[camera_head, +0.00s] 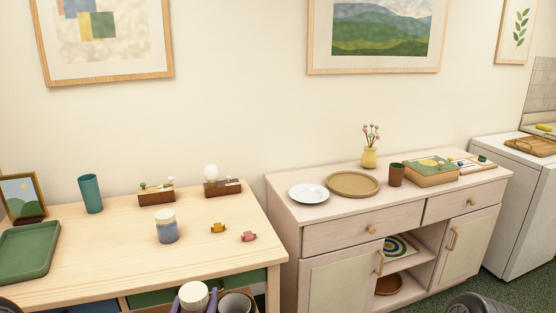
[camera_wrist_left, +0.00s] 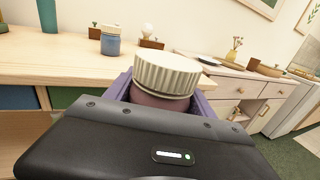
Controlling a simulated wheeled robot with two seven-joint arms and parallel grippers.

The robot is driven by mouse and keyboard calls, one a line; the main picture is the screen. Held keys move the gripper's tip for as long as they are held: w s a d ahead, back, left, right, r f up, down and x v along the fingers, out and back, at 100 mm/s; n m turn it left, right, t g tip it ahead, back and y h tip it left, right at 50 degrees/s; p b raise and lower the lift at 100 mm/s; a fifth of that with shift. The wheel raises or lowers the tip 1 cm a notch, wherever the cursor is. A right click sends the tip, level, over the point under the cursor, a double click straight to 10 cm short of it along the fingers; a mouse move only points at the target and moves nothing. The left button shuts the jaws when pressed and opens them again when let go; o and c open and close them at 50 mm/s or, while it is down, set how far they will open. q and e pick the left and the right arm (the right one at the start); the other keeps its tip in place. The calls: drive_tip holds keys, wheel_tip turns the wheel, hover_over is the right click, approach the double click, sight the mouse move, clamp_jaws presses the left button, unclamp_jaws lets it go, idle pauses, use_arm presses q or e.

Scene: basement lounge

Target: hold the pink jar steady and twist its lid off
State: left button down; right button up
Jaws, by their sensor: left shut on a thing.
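The pink jar (camera_wrist_left: 158,99) is in my left gripper (camera_head: 194,301), whose purple fingers are shut on its sides. Its ribbed cream lid (camera_wrist_left: 168,74) sits on top of the jar. The lid (camera_head: 193,294) also shows at the bottom edge of the head view, where the jar's body is mostly hidden. The jar is held upright or nearly so, in front of the table's front edge. My right gripper is not visible in either view.
The wooden table (camera_head: 120,240) holds a blue jar with a pale lid (camera_head: 166,227), a teal cup (camera_head: 90,194), a green tray (camera_head: 28,251), two wooden blocks with small items and two small toys. A sideboard (camera_head: 340,238) stands to the right.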

use_arm(q)
drive_tip(key=shift+d, duration=0.1)
idle(0.5)
drive_tip(key=shift+s+d+f, duration=0.1)
drive_tip(key=shift+s+d, duration=0.05)
drive_tip(key=shift+d, duration=0.05)
drive_tip(key=s+d+f+m+g+h, duration=0.2)
drive_tip(key=s+d+f+m+h, duration=0.1)
drive_tip(key=d, duration=0.4)
drive_tip(key=s+d+f+m+g+h, duration=0.2)
drive_tip(key=s+d+f+m+h, duration=0.1)
drive_tip(key=s+d+m+h, duration=0.2)
drive_tip(key=s+d+h, duration=0.2)
drive_tip(key=d+h, duration=0.1)
drive_tip(key=shift+f+h, duration=0.3)
drive_tip(key=shift+s, duration=0.1)
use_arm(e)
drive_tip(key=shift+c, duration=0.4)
